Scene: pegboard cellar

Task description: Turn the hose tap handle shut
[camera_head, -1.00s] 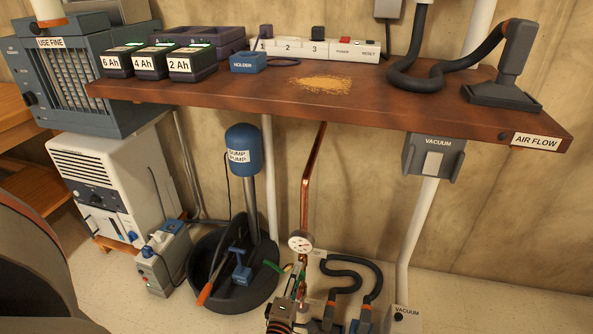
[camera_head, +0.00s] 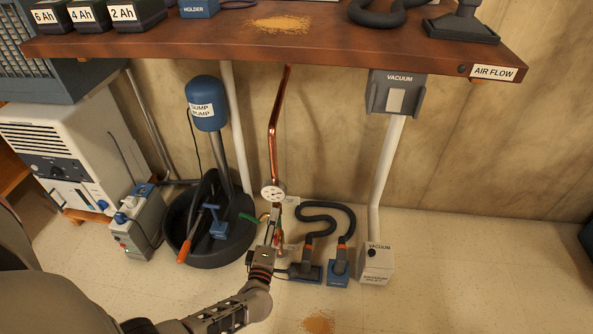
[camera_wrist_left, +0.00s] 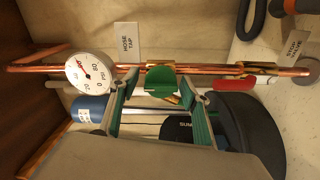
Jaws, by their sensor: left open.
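The hose tap's green handle (camera_wrist_left: 162,82) sits on a brass body on the copper pipe (camera_wrist_left: 215,70) in the left wrist view, by a white HOSE TAP label (camera_wrist_left: 126,42). My left gripper (camera_wrist_left: 160,90) is open, with one finger on each side of the handle; I cannot tell whether they touch it. In the head view my left gripper (camera_head: 272,236) is low at the pipe, just below the round gauge (camera_head: 273,193), and hides most of the tap. My right gripper is not in view.
A red stop valve handle (camera_wrist_left: 232,84) is farther along the pipe. The black tub (camera_head: 205,255) with the sump pump (camera_head: 206,103) stands to the left. Vacuum heads (camera_head: 338,268) and their hose lie to the right. The workbench (camera_head: 330,48) overhangs the pipe.

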